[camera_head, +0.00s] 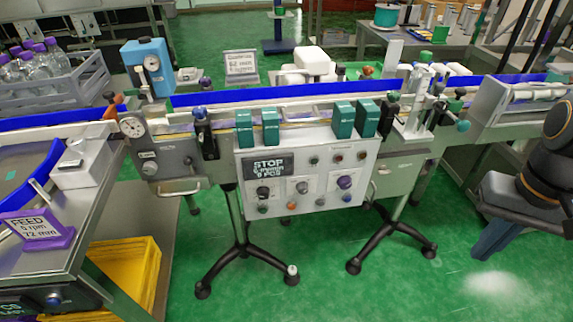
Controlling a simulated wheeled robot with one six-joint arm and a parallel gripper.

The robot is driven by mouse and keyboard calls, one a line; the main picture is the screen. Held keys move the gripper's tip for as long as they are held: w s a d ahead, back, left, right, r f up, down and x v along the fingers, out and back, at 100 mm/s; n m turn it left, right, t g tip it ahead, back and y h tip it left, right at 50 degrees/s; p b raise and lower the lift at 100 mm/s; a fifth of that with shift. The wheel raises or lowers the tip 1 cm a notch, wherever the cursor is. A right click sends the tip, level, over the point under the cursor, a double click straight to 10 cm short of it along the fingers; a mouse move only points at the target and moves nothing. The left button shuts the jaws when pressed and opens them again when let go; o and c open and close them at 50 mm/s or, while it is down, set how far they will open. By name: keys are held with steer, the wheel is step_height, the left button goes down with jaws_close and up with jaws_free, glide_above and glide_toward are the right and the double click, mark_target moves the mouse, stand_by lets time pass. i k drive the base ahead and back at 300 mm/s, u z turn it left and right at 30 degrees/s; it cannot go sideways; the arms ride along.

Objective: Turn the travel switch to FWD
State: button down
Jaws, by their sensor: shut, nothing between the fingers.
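A grey control panel (325,165) hangs on the front of the conveyor, near the middle of the view. Its dark display (267,167) reads STOP in its top line. Below the display is a black knob (263,192) on a white plate. My arm (555,150) shows at the right edge, apart from the panel. My gripper is out of view.
Several small buttons (319,201) line the panel's lower edge. Green blocks (344,119) stand above it. Black tripod feet (240,255) spread on the green floor below. A purple FEED sign (37,230) stands at left.

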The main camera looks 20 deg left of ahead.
mark_target(302, 187)
steer(key=u, duration=1.25)
